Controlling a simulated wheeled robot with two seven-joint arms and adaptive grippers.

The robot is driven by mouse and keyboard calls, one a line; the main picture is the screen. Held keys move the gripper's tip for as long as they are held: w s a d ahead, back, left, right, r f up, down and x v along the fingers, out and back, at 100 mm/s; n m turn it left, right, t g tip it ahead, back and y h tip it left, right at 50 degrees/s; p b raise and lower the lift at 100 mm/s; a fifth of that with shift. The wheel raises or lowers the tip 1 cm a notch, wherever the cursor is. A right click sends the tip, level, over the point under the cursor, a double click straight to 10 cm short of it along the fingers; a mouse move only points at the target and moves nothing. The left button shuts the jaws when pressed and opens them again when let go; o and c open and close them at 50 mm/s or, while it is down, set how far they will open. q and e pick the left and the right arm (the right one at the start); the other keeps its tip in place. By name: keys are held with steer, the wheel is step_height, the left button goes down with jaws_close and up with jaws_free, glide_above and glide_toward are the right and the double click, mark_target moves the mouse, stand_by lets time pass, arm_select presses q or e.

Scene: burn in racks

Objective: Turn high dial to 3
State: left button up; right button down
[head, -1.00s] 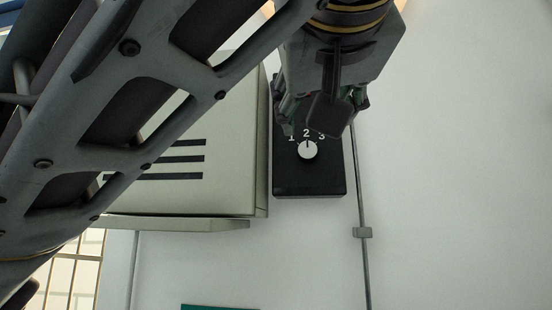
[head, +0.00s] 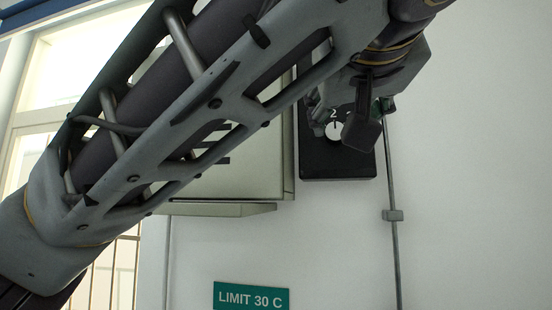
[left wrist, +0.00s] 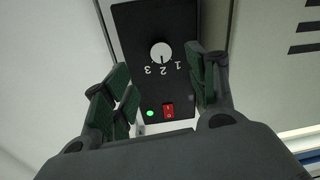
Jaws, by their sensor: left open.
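The dial is a round white knob (head: 334,131) on a black wall box (head: 338,166). It also shows in the left wrist view (left wrist: 161,53), upside down, with the numerals 1, 2 and 3 beside it. Its dark mark points at 2. My left gripper (head: 350,115) is open in front of the box, and its parts partly hide the dial and numerals in the head view. In the left wrist view its fingers (left wrist: 158,92) stand apart on either side of the box's switch end, with the dial beyond the tips. My right gripper is out of view.
The box also has a red switch (left wrist: 168,110) and a lit green lamp (left wrist: 149,113). A pale cabinet (head: 240,180) stands left of it. A thin conduit (head: 392,180) runs down the wall on the right. A green "LIMIT 30 C" sign (head: 251,297) is below.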

mark_target(336, 133)
arm_select(q)
steer(key=p+x, duration=0.3)
steer(key=x, duration=0.5)
steer(key=shift+r, duration=0.15)
steer(key=shift+x, duration=0.8)
steer(key=c, duration=1)
